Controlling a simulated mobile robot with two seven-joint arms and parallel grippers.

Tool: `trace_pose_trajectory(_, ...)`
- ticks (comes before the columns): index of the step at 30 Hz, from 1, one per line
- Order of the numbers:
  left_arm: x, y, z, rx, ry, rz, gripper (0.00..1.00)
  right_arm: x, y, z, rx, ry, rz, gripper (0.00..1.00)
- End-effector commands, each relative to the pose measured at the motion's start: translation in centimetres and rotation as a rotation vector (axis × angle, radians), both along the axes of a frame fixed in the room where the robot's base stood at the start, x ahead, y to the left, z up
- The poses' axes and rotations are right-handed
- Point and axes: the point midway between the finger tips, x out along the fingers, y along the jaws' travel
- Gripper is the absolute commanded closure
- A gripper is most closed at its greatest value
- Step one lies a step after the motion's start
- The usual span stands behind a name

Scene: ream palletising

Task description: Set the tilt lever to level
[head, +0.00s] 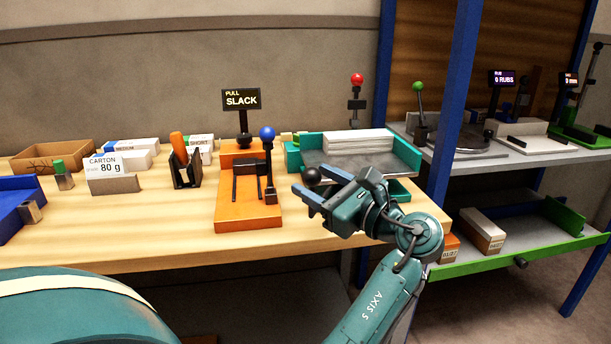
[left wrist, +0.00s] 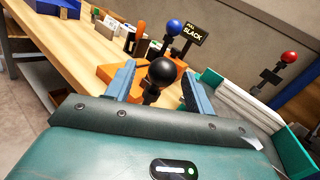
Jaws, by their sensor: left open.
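A lever with a black ball knob (head: 312,176) stands at the front left of the teal tray (head: 405,150); I take it for the tilt lever, though no label shows. My left gripper (head: 301,191) is open at this knob. In the left wrist view the black knob (left wrist: 162,71) appears between the two open fingers of my left gripper (left wrist: 157,78), with a gap on each side. Most of the lever's shaft and its base are hidden by the gripper. White paper (head: 345,142) lies in the teal tray. My right gripper is out of view.
An orange fixture (head: 248,212) with a blue-knobbed lever (head: 267,133) and a "PULL SLACK" sign (head: 241,99) stands just left of the gripper. A red-knobbed lever (head: 357,80) rises behind the tray. A blue post (head: 452,110) stands to the right.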

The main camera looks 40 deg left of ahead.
Motion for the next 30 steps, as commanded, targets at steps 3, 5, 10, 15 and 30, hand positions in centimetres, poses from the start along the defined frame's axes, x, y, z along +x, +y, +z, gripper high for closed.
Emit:
trace_pose_trajectory(3, -0.2, -2.9, -0.3, -0.004, 0.003, -0.005, 0.47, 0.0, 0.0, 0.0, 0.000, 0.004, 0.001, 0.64)
trace_pose_trajectory(5, -0.4, -4.3, -0.4, -0.004, 0.002, -0.003, 0.47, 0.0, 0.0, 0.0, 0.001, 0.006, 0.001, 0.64)
trace_pose_trajectory(10, -0.7, -7.3, -0.6, -0.003, 0.002, -0.002, 0.47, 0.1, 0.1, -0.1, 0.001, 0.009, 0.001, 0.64)
trace_pose_trajectory(15, -0.9, -8.9, -0.8, -0.003, 0.001, 0.000, 0.47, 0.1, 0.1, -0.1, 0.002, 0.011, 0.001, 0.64)
trace_pose_trajectory(30, -1.0, -9.2, -0.8, -0.001, 0.001, 0.001, 0.47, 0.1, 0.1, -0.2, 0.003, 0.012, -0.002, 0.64)
